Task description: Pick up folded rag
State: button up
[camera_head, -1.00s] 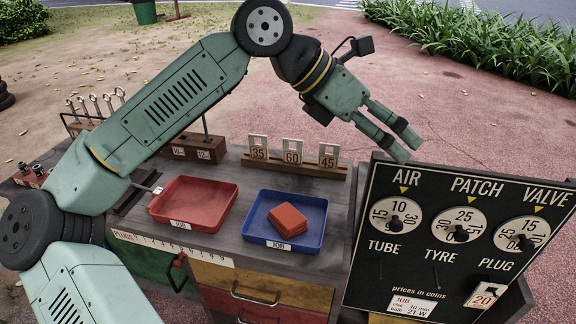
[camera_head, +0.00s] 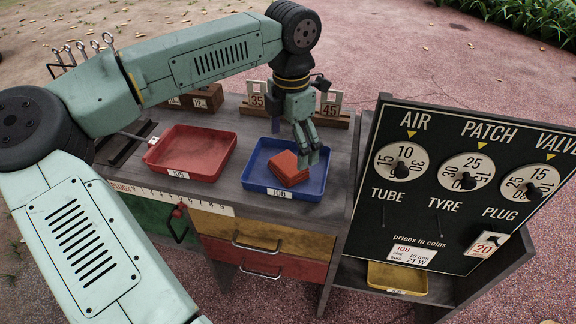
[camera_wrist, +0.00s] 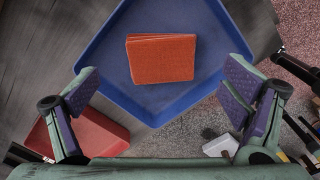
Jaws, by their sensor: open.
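The folded rag (camera_head: 289,168) is an orange-red square pad lying in the blue tray (camera_head: 258,182) on the cart top. In the wrist view the rag (camera_wrist: 160,60) lies flat in the blue tray (camera_wrist: 100,62), ahead of and between my fingers. My gripper (camera_head: 308,158) points down above the right part of the tray, near the rag. In the wrist view my gripper (camera_wrist: 160,112) has its two fingers wide apart with nothing between them. The exact height above the rag is hard to tell.
An empty red tray (camera_head: 190,150) stands left of the blue one. Number cards (camera_head: 332,103) in a wooden rack stand behind it. A tall black price board (camera_head: 440,225) rises to the right. A yellow tray (camera_head: 398,277) sits on a lower shelf.

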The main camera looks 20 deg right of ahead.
aim_at(290, 162)
notch_tip(290, 162, down, 5)
jog(key=shift+s+a+r+p, duration=0.15)
jog(key=shift+r+p, duration=0.05)
jog(key=shift+p, duration=0.1)
jog(key=shift+c, duration=0.3)
jog(key=c, duration=1.3)
jog(key=shift+o, duration=0.2)
jog(key=shift+r, duration=0.15)
